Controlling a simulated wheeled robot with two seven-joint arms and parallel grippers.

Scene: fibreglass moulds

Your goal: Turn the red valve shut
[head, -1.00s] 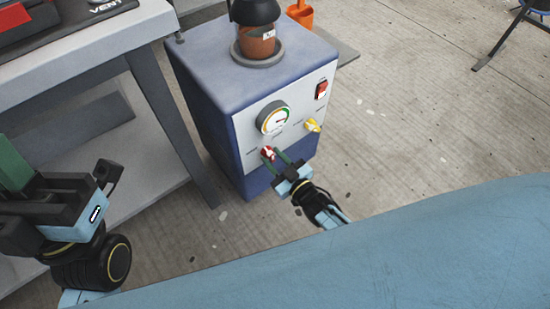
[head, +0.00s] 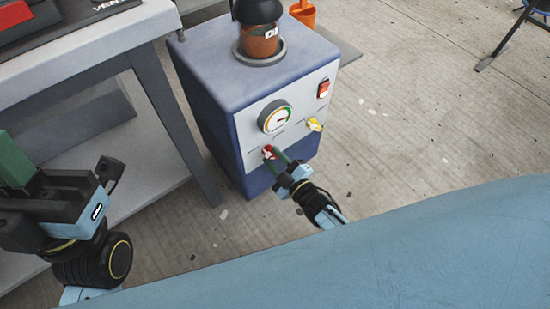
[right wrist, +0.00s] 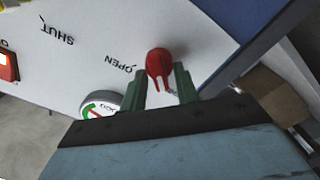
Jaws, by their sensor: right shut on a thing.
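The red valve (head: 267,152) is at the lower left of the white front panel (head: 245,130) of a blue cabinet (head: 205,65). My right gripper (head: 277,160) is shut on it, its green fingers reaching the panel from below right. In the right wrist view the red valve (right wrist: 159,62) stands between the two green fingers (right wrist: 161,88). The word OPEN is printed beside it; the word SHUT is farther to the left. The valve's exact angle is hard to tell. My left gripper (head: 15,165) is at the left edge, away from the cabinet, its fingertips partly cut off.
A round gauge (head: 275,117), a yellow valve (head: 314,124) and a red switch (head: 324,89) sit on the same panel. A pot with brown contents (head: 260,42) stands on the cabinet. A grey table (head: 85,50) is close on the left.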

